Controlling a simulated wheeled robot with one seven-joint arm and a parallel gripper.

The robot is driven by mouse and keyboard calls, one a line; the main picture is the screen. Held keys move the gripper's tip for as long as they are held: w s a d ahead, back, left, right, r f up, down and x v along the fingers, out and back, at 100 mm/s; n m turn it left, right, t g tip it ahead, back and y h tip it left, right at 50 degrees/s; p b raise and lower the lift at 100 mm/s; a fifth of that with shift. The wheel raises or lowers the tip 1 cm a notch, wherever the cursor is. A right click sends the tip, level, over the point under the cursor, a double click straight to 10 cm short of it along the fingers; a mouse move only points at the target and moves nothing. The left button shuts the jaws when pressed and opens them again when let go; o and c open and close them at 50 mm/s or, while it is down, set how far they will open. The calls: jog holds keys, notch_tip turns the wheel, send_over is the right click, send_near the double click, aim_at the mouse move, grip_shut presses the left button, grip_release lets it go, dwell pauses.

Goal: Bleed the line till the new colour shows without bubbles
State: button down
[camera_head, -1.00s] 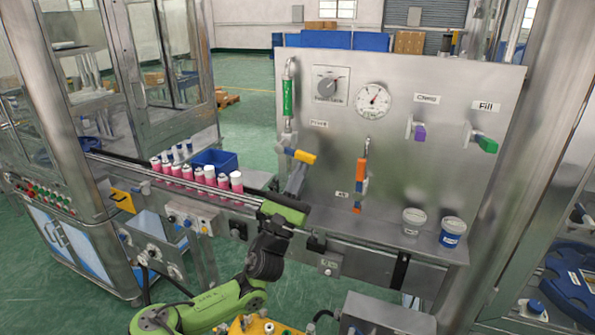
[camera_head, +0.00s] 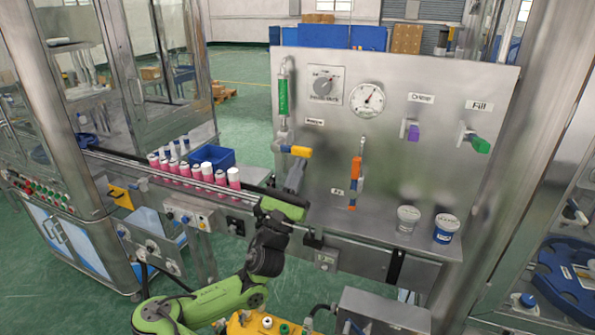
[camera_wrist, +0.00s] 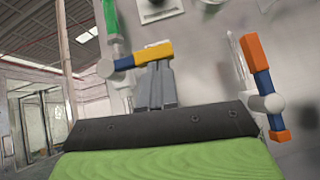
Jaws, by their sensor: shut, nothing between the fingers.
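A steel panel (camera_head: 320,215) carries a sight tube (camera_head: 283,97) filled with green; bubbles are too small to tell. Below the tube is a valve with a yellow lever (camera_head: 301,151), pointing right. In the wrist view the yellow lever (camera_wrist: 143,56) lies level, just beyond my fingertips (camera_wrist: 155,70). My gripper (camera_head: 297,168) is shut and empty, just below the lever; contact cannot be told. A second valve with an orange and blue lever (camera_head: 354,180), hanging down, is to the right; it also shows in the wrist view (camera_wrist: 262,80).
A purple-handled valve (camera_head: 412,132) and a green-handled valve (camera_head: 478,143) under "Fill" are at right. A grey cup (camera_head: 407,219) and a blue cup (camera_head: 447,229) stand on the ledge. Pink cans (camera_head: 200,171) line the conveyor at left.

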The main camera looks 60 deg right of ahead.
jog(key=d+f+b+v, duration=0.2)
jog(key=b+v, duration=0.2)
jog(key=v, duration=0.8)
jog(key=shift+s+a+f+b, duration=0.25)
jog(key=shift+s+a+b, duration=0.05)
jog(key=shift+s+b, duration=0.05)
